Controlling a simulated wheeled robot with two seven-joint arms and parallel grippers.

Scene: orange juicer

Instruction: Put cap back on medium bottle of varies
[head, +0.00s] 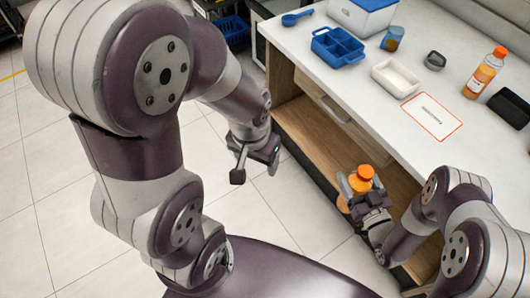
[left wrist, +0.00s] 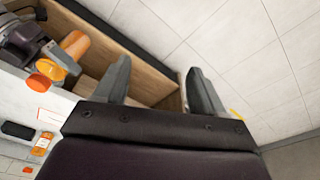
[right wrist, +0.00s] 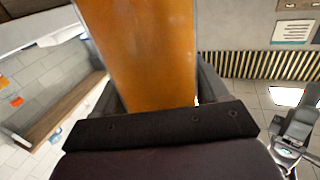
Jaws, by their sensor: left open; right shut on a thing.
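An orange bottle (head: 350,186) is held upright in my right gripper (head: 362,192), in front of the table's open shelf. An orange cap (head: 365,172) shows at its top; I cannot tell how firmly it is seated. In the left wrist view the bottle (left wrist: 75,44) and the cap (left wrist: 38,82) are at the upper left. The bottle's orange body (right wrist: 145,50) fills the middle of the right wrist view between the fingers. My left gripper (head: 256,172) is open and empty, left of the bottle and apart from it, over the floor.
The table edge is beside my right arm. The floor around my left gripper is clear.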

